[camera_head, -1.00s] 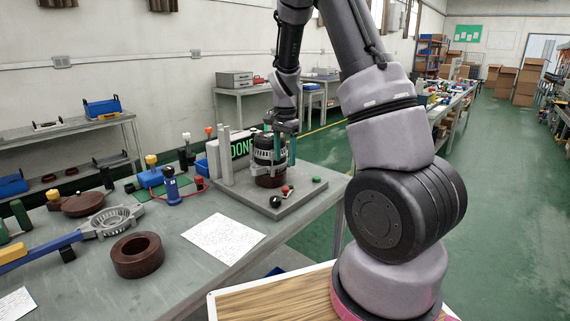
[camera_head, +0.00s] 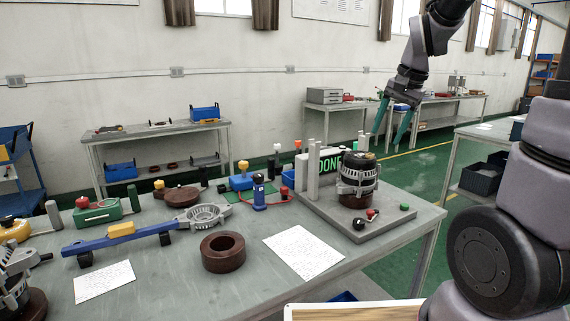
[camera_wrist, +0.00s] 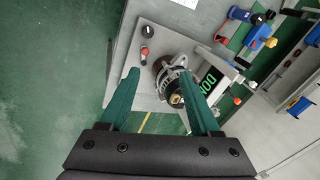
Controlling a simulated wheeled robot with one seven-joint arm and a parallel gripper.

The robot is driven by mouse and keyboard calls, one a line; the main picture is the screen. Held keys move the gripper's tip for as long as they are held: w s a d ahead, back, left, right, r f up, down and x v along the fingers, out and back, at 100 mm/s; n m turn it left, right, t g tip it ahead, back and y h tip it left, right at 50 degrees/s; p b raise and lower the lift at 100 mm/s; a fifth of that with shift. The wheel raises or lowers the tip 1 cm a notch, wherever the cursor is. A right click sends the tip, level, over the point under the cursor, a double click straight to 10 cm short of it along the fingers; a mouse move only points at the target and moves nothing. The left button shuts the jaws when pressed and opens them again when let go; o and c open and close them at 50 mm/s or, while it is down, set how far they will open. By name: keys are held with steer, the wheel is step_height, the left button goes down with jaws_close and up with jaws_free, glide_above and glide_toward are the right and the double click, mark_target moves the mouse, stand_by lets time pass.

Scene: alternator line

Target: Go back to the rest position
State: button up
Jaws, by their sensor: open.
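My gripper (camera_head: 392,118) is open and empty, with its two teal fingers spread and pointing down. It is raised above and to the right of the alternator (camera_head: 357,181), apart from it. The alternator stands upright on a grey base plate (camera_head: 388,222) at the right end of the workbench. In the wrist view the open fingers of my gripper (camera_wrist: 165,92) frame the alternator (camera_wrist: 174,82), which lies well below them. A green DONE display (camera_head: 330,172) stands lit behind the alternator.
The workbench (camera_head: 160,262) also holds a brown ring (camera_head: 223,252), paper sheets (camera_head: 304,251), a blue tool with a yellow block (camera_head: 121,236) and a silver housing (camera_head: 203,216). Other benches stand along the wall. Air around my gripper is clear.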

steer(key=s+r+n+t, duration=0.2)
steer(key=s+r, duration=0.2)
steer(key=s, duration=0.4)
steer(key=s+a+r+n+t, duration=0.1)
steer(key=s+r+n+t, duration=0.1)
steer(key=s+r, duration=0.2)
steer(key=s, duration=0.3)
steer(key=shift+s+a, duration=0.3)
steer(key=shift+s, duration=0.05)
stand_by(1.8)
